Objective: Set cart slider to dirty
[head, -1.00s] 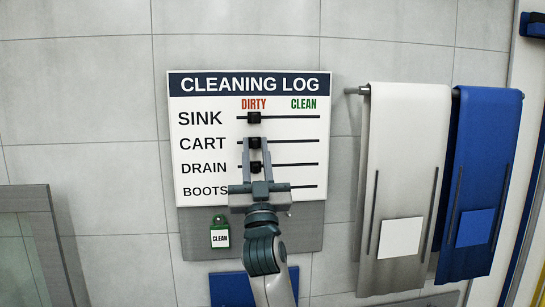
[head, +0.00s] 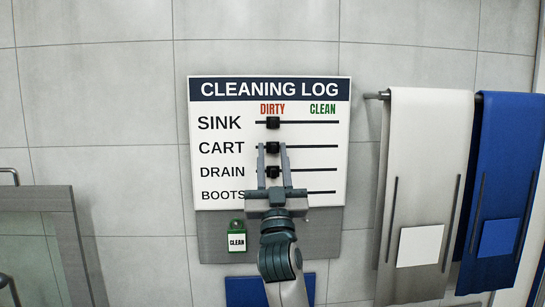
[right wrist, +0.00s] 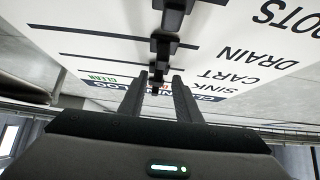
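The CLEANING LOG board (head: 330,185) hangs on the wall with rows SINK, CART, DRAIN and BOOTS. The black cart slider (head: 273,147) sits on its line under the red DIRTY heading, level sideways with the sink slider (head: 273,123). My right gripper (head: 273,147) points up in front of the board. Its fingers are apart, with the cart slider showing between the tips; I cannot tell contact. The right wrist view shows the spread fingers (right wrist: 159,80) and a row of dark sliders running between and above them. My left gripper is not in view.
The drain slider (head: 267,172) shows between my fingers; the boots slider is hidden behind my gripper in the head view. A green CLEAN tag (head: 237,242) hangs below the board. White (head: 425,150) and blue (head: 505,150) cloths hang at right. A grey-framed panel (head: 60,200) stands at left.

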